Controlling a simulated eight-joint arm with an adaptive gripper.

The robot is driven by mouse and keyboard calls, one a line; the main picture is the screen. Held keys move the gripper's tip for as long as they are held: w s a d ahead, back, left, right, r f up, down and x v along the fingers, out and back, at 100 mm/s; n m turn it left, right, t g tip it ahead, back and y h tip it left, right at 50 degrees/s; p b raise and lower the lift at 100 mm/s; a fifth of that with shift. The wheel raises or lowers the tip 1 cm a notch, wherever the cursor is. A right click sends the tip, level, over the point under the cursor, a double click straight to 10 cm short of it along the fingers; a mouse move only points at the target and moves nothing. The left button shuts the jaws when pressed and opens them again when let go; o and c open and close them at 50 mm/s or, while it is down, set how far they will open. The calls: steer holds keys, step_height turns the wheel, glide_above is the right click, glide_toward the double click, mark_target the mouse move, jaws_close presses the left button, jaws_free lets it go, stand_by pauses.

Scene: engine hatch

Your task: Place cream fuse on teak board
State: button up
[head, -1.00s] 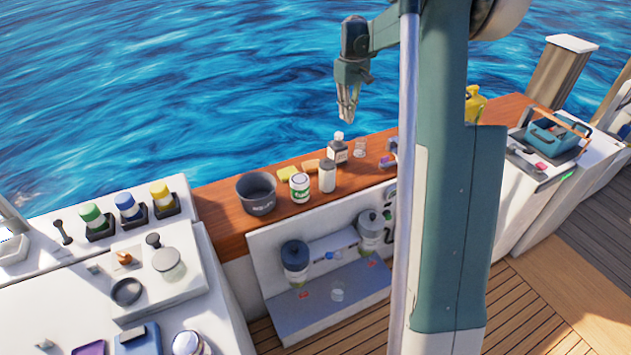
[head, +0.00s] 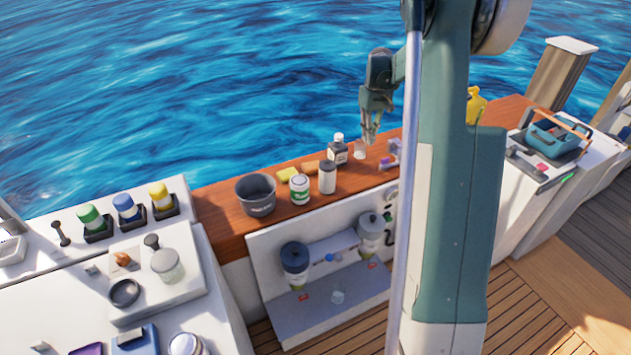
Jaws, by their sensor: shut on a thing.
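The teak board (head: 218,205) is the long reddish-brown plank along the boat's edge, with the water behind it. My gripper (head: 370,140) points down over the board's right part, just behind my column and close above a small clear cup (head: 360,151). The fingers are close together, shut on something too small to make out. I cannot pick out the cream fuse by its look in this view.
On the board stand a dark pot (head: 256,195), a white-green jar (head: 300,189), a grey-lidded jar (head: 327,177), a dark bottle (head: 338,151) and a yellow sponge (head: 287,175). My column hides part of the board. The board's left end is clear.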

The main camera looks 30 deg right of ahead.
step_height(320, 180, down, 8)
stand_by(0.5)
steer(key=b, duration=0.1)
glide_above(364, 176)
steer(key=shift+s+f, duration=0.1)
steer(key=shift+f, duration=2.95)
steer(key=shift+f+b, duration=0.35)
steer(key=shift+f, duration=1.5)
steer(key=shift+f, duration=0.15)
steer(key=shift+o, duration=1.4)
steer(key=o, duration=0.4)
steer(key=shift+r, duration=0.2)
